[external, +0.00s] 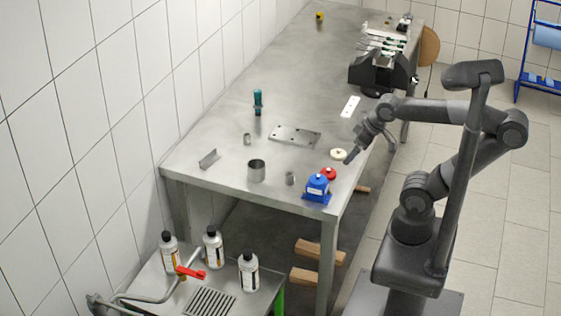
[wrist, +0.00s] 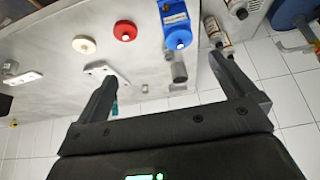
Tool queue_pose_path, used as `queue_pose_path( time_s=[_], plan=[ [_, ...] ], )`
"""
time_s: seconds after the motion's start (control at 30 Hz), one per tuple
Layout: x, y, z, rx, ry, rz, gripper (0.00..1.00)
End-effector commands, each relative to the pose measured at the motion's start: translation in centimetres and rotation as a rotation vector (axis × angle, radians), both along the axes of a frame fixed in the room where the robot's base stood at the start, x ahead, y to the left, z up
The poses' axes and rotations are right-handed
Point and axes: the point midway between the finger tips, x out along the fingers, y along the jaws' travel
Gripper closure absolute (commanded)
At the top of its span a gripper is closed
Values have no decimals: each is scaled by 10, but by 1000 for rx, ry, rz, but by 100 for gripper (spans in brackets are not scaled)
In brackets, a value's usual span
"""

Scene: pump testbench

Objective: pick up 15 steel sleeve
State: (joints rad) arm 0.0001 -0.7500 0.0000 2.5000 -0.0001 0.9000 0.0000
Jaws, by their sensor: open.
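A small grey steel sleeve (external: 290,178) stands upright on the steel table near its front edge, just left of the blue pump unit. A similar small cylinder (external: 247,139) stands further back, and a wider steel cup (external: 256,171) stands between them; I cannot tell which is number 15. My gripper (wrist: 163,71) is open and empty. In the external view my gripper (external: 347,160) hangs above the table's right edge, right of the sleeve and apart from it.
A drilled plate (external: 293,136), an angle bracket (external: 208,158) and a green-handled tool (external: 258,102) are further away. The table's middle is mostly clear.

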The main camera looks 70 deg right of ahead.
Motion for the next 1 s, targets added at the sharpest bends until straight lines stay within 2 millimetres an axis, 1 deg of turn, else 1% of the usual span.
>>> queue_pose_path(
  time_s=[0.13,0.17,0.6,0.7,0.9,1.0],
  plan=[
    [0,0,0,0,0,0,0],
    [0,0,0,0,0,0,2],
    [0,0,0,0,0,0,38],
    [0,0,0,0,0,0,44],
    [0,0,0,0,0,0,44],
    [6,-5,3,-1,9,-5,44]
  ],
)
